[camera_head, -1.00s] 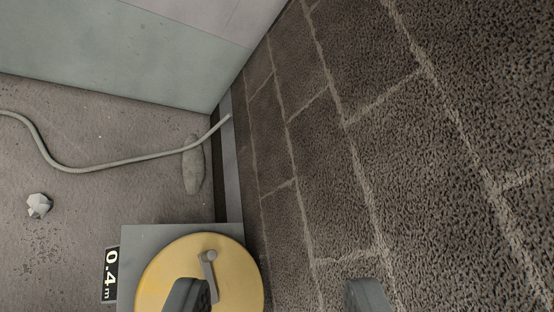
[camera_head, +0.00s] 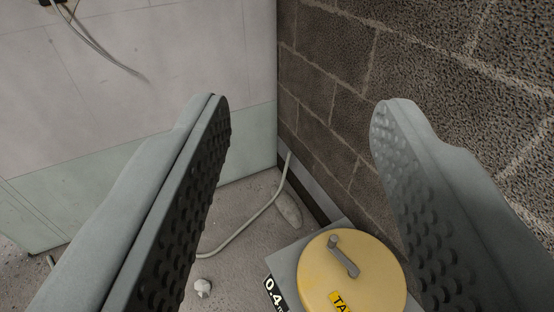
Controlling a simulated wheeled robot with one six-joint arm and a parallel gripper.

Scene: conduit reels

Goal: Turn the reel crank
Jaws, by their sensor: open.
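The reel (camera_head: 377,277) is a yellow disc on a grey square base (camera_head: 285,262) at the bottom, right of centre. Its crank (camera_head: 344,258) is a small grey arm with a round knob (camera_head: 334,241) at its upper left end. A yellow label, cut off by the lower edge, shows on the disc. My gripper (camera_head: 300,108) is open and empty, its two grey studded fingers wide apart. The reel lies beyond and below the fingers, seen between them, and nothing touches the crank.
A dark block wall (camera_head: 345,92) rises close on the right of the reel. A pale panel wall (camera_head: 160,45) stands behind. A grey hose (camera_head: 245,226), a grey sack-like lump (camera_head: 288,209) and a small white crumpled piece (camera_head: 203,288) lie on the floor. A black "0.4 m" sign is on the base.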

